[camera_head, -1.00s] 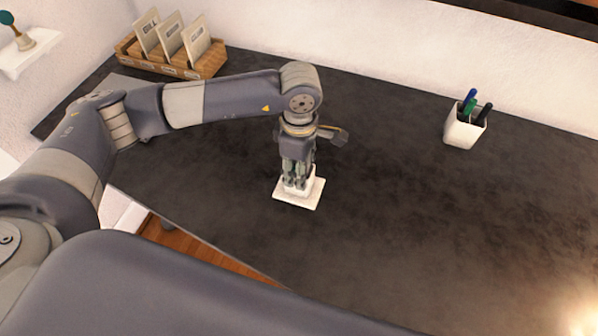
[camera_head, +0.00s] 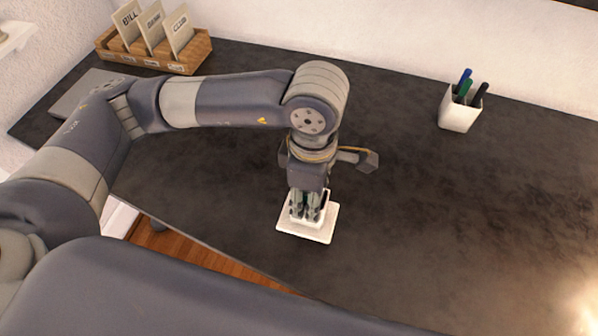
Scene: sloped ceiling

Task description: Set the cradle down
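The cradle (camera_head: 318,234) is a white piece with a flat square base and a raised middle part. It is over the dark desktop near the desk's front edge. My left gripper (camera_head: 308,214) points down from above, with its fingers closed around the raised middle part. The fingers and wrist hide part of the cradle. I cannot tell whether the base touches the desktop or hangs just above it. My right gripper is not in view.
The dark desk (camera_head: 440,210) is clear to the right and front right. A white pen cup (camera_head: 460,112) with several pens stands at the back right. A wooden card holder (camera_head: 150,52) with labelled cards sits at the back left. A flat grey item (camera_head: 88,92) lies at the left.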

